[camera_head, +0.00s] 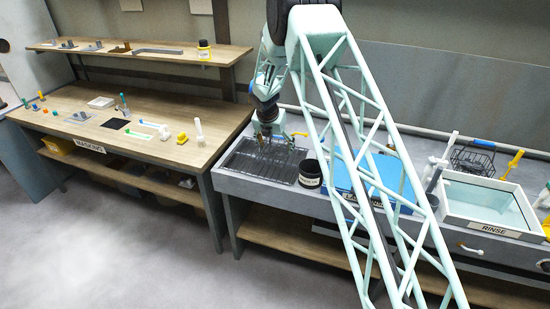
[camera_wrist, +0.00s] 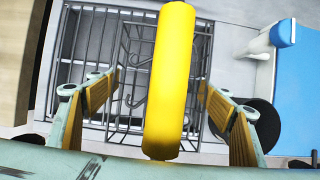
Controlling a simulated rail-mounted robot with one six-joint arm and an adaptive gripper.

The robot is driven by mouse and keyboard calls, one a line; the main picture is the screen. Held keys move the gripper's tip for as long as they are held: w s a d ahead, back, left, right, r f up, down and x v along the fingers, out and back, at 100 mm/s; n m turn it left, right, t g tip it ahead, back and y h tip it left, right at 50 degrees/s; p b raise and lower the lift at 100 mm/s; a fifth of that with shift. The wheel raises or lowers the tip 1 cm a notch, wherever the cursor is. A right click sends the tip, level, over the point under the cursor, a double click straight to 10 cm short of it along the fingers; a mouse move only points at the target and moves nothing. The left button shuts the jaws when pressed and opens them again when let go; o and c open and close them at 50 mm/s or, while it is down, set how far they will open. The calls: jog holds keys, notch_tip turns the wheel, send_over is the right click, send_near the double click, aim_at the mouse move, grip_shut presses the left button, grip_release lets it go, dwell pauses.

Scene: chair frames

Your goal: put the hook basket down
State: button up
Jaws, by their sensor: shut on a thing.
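The hook basket (camera_wrist: 124,90) is a dark wire basket with a thick yellow handle (camera_wrist: 170,75). My gripper (camera_wrist: 165,105) is around the yellow handle, one wood-coloured pad on each side, and shut on it. In the head view my gripper (camera_head: 268,128) is low over the dark drain rack (camera_head: 245,168) at the left end of the grey counter. The bars of the rack (camera_wrist: 78,75) show below and left of the basket in the wrist view. Curved hooks show inside the basket. I cannot tell whether its bottom touches the rack.
A black round pot (camera_head: 310,175) stands close right of the rack. Blue trays (camera_head: 340,178) lie beyond it. A white rinse tub (camera_head: 490,205) and another wire basket (camera_head: 472,160) are farther right. The wooden bench (camera_head: 150,155) is left.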

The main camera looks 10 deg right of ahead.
aim_at(274, 148)
jog(key=shift+f, duration=0.95)
jog(key=shift+f, duration=0.15)
jog(key=shift+f, duration=1.75)
jog(key=shift+f, duration=0.1)
jog(key=o, duration=1.1)
jog(key=shift+v, duration=5.65)
jog(key=shift+s+a+r, duration=0.15)
jog(key=shift+r, duration=0.2)
